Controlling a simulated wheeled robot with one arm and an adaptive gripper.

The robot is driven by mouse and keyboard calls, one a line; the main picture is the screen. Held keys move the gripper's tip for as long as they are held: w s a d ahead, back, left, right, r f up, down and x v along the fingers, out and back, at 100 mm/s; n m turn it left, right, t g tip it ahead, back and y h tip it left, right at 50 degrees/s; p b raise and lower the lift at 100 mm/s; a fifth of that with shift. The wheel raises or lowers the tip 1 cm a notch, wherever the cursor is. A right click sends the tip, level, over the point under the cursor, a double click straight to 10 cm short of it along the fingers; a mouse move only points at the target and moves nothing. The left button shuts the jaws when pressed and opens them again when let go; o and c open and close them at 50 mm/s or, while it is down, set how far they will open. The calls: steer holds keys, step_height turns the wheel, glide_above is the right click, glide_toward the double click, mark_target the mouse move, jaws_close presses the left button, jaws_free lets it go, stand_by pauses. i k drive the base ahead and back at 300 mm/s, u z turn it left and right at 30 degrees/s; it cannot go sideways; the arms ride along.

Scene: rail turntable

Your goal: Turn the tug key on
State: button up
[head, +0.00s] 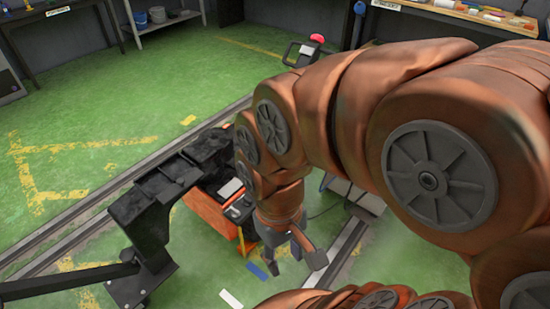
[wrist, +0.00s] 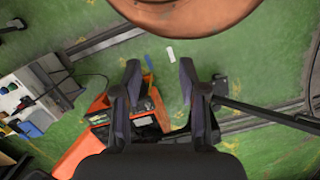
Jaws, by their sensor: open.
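I cannot make out the key in either view. My gripper (head: 297,250) points down beside the tug, to its right in the head view.
A black bracket (head: 150,205) rises left of the tug. A blue strip (head: 257,270) and a white strip (head: 231,298) lie on the green floor. A red knob (head: 316,38) tops a dark post behind my arm. A workbench (head: 470,15) stands at the back right.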

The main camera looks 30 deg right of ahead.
mark_target(235, 214)
steer(key=u, duration=0.65)
steer(key=i, duration=0.3)
steer(key=z, duration=1.1)
steer(key=k, duration=1.2)
steer(key=u, duration=0.55)
steer(key=i, duration=0.9)
steer(key=u, duration=0.5)
